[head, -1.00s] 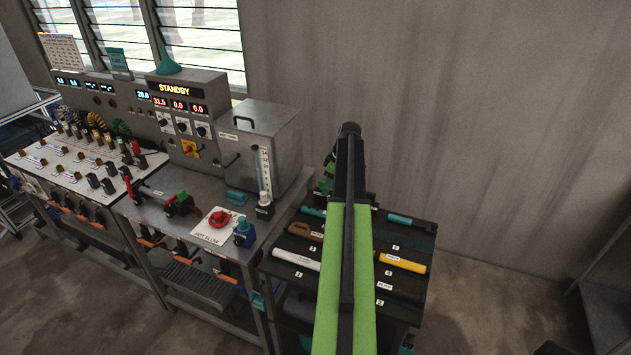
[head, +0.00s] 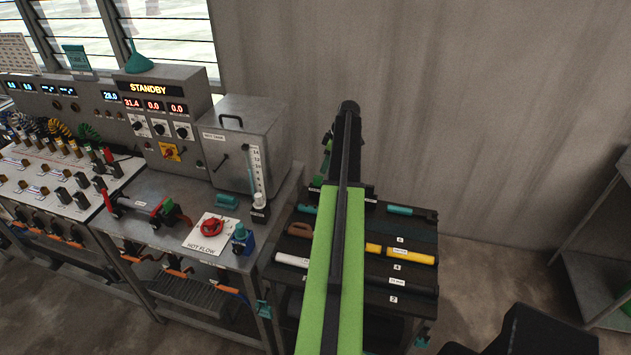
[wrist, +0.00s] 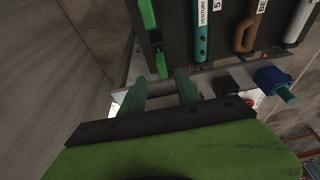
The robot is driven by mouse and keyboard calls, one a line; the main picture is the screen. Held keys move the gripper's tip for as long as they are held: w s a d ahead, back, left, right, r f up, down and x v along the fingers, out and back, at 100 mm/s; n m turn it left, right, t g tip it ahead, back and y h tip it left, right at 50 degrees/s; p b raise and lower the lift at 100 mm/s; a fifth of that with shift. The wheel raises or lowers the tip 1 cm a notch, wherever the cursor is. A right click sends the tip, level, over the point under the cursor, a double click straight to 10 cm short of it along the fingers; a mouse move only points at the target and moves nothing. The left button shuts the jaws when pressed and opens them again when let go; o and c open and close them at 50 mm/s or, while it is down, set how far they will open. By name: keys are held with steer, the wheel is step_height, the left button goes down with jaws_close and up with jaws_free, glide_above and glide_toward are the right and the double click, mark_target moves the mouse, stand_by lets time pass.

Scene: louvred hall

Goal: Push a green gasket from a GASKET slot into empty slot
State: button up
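The dark slotted rack (head: 420,275) stands right of the bench in the head view, with labelled slots holding a yellow piece (head: 410,255), a white piece and teal pieces. In the wrist view, the rack (wrist: 178,45) is at the top, with a teal tube labelled VENTURI (wrist: 201,35). Two bright green pieces, one lower (wrist: 160,64) and one upper (wrist: 147,14), lie along its left side; I cannot tell for certain that they are gaskets. My gripper (wrist: 160,82) has its fingers apart, just below the lower green piece. In the head view my arm hides part of the rack.
The metal bench carries a grey tank (head: 240,145), a blue fitting (head: 243,238) and a red valve wheel (head: 211,226) on a card. A bare wall is behind the rack. A metal stand (head: 605,245) is at the right. Floor shows between rack and stand.

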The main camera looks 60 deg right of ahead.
mark_target(318, 179)
steer(key=b+x, duration=0.8)
steer(key=x, duration=0.1)
steer(key=shift+w+a+f, duration=0.1)
steer(key=shift+w+a, duration=0.05)
jaws_close()
stand_by(1.0)
